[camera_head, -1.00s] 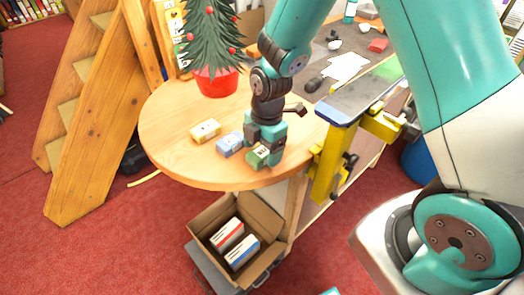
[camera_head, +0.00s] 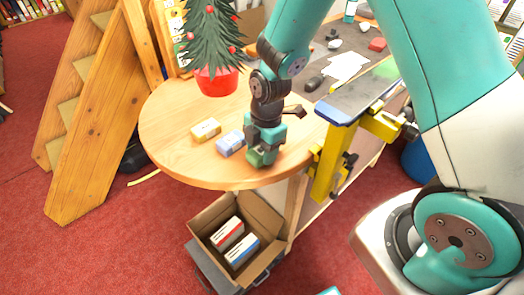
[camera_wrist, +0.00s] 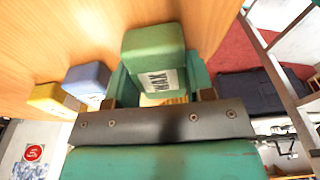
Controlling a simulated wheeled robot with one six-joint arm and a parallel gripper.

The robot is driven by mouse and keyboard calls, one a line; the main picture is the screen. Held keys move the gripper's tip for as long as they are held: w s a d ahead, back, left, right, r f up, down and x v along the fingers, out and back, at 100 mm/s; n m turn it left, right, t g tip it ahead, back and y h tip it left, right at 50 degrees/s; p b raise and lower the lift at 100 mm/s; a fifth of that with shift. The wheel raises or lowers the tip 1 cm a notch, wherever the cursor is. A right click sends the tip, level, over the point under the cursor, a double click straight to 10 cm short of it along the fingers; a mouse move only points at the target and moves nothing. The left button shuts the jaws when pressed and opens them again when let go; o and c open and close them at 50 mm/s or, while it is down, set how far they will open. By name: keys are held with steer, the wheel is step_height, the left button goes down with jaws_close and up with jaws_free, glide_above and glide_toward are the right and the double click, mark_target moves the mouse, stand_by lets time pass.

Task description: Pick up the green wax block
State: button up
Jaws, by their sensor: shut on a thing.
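The green wax block (camera_wrist: 152,45) is between the jaws in the wrist view, with a white label reading "WAX" facing the camera. My gripper (camera_head: 263,157) is shut on it near the front edge of the round wooden table (camera_head: 185,165). In the head view the jaws cover most of the block, and I cannot tell whether it touches the table.
A blue block (camera_head: 230,143) sits close to the left of my gripper, with a yellow block (camera_head: 206,130) beyond it. A small tree in a red pot (camera_head: 216,82) stands behind. A yellow clamp (camera_head: 330,165) is to the right. An open carton (camera_head: 262,215) is below.

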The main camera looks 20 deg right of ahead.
mark_target(262, 149)
step_height(262, 149, up, 20)
steer(key=b, duration=0.2)
steer(key=shift+f, duration=0.2)
steer(key=o, duration=0.5)
steer(key=c, duration=0.3)
